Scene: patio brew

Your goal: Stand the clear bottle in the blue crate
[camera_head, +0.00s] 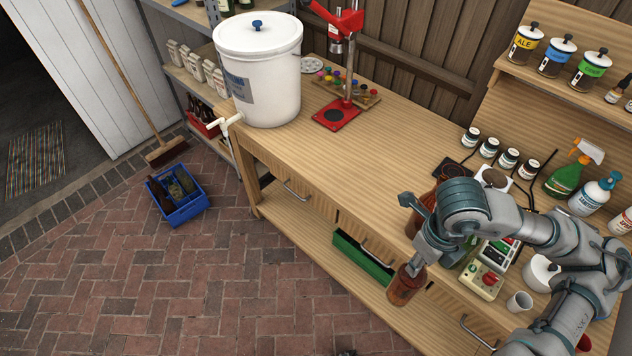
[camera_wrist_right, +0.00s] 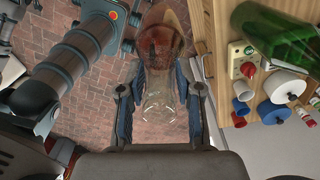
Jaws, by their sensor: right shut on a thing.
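The right gripper (camera_head: 412,272) is shut on a bottle (camera_head: 404,290), held out past the bench's front edge. In the head view the bottle looks reddish brown. In the right wrist view the clear bottle (camera_wrist_right: 160,98) is see-through, with a reddish brown tint at its far end, and sits between the two fingers of the right gripper (camera_wrist_right: 160,95). The blue crate (camera_head: 188,213) stands on the brick floor at the left, far from the gripper. Dark bottles (camera_head: 180,186) stand in it; its free compartments are hard to make out.
The wooden bench (camera_head: 375,125) carries a white bucket (camera_head: 265,85), a red bottle capper (camera_head: 340,110), jars and spray bottles. A brown bottle partly hides behind my arm. A green crate (camera_head: 362,262) sits below. A broom (camera_head: 165,152) leans behind the blue crate. The brick floor between is clear.

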